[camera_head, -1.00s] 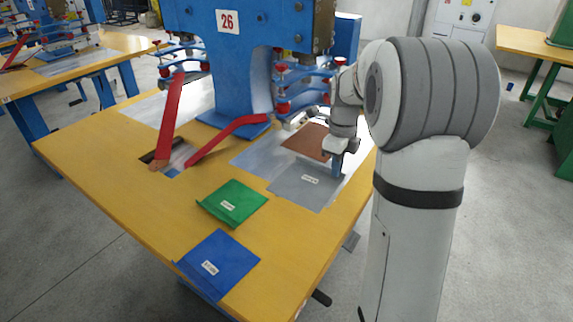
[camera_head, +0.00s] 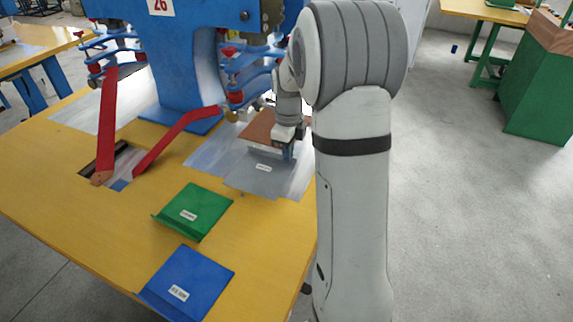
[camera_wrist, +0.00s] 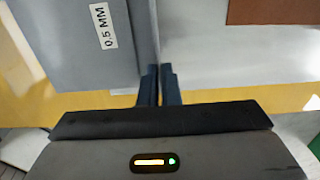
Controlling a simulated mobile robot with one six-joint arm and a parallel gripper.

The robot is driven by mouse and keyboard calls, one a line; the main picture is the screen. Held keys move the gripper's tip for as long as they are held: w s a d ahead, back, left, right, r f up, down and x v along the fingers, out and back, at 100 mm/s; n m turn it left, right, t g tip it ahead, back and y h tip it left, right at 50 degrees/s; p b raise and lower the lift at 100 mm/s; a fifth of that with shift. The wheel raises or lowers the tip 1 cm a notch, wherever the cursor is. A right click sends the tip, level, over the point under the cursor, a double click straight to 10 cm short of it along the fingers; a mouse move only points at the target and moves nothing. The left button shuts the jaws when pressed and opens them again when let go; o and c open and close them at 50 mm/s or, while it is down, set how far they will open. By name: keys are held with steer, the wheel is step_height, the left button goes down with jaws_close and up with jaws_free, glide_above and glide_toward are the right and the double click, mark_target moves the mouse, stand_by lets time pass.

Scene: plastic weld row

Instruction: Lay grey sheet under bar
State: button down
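The grey sheet (camera_head: 255,178) bears a white label and lies over, or just above, the pale metal plate at the machine's right side. In the wrist view, the grey sheet (camera_wrist: 65,45) fills the left, its label reading 0.5 MM. My gripper (camera_head: 289,152) is at the sheet's right edge. In the wrist view my gripper's fingers (camera_wrist: 160,85) are almost together, with the sheet's edge running between them. Whether the sheet touches the plate is unclear. The bar is not clearly visible; my arm and the machine head cover that area.
A brown sheet (camera_head: 262,128) lies behind the grey one. A green sheet (camera_head: 195,210) and a blue sheet (camera_head: 190,280) lie on the yellow table (camera_head: 85,225). The blue press (camera_head: 185,75) with red levers (camera_head: 107,125) stands behind. Open floor is at right.

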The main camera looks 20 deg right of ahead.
steer(key=shift+f, duration=2)
steer(key=shift+b, duration=0.3)
steer(key=shift+f, duration=0.2)
steer(key=c, duration=1.6)
jaws_free()
steer(key=shift+c, duration=0.2)
